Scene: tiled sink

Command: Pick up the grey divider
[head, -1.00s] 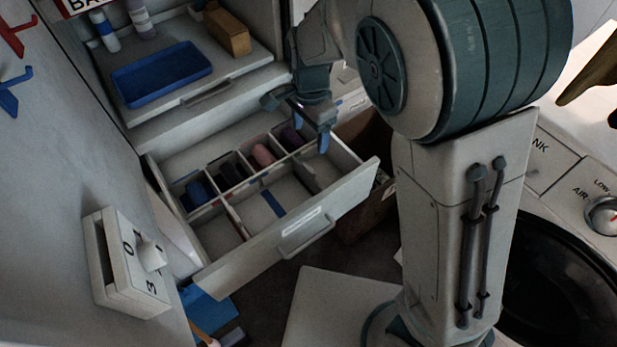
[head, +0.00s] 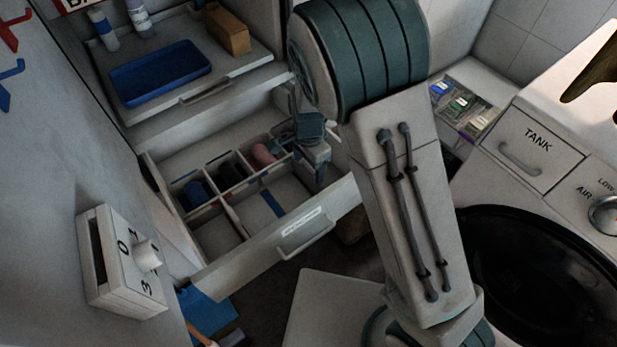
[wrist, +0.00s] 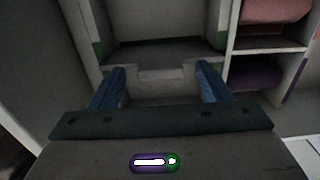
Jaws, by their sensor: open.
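My gripper (head: 313,165) is low over the right part of the open drawer (head: 240,262) in the head view. In the wrist view its two blue fingers (wrist: 161,85) are open and apart. A grey notched panel, which looks like the grey divider (wrist: 165,91), lies across the view between the fingers. I cannot tell whether the fingers touch it. In the head view my gripper and arm hide that part of the drawer.
Narrow compartments along the drawer's back hold rolled cloths, a pink one (head: 263,155) among them. A blue tray (head: 160,73) sits on the shelf above. A box with a knob (head: 147,257) is on the left wall. A washer (head: 545,265) stands to the right.

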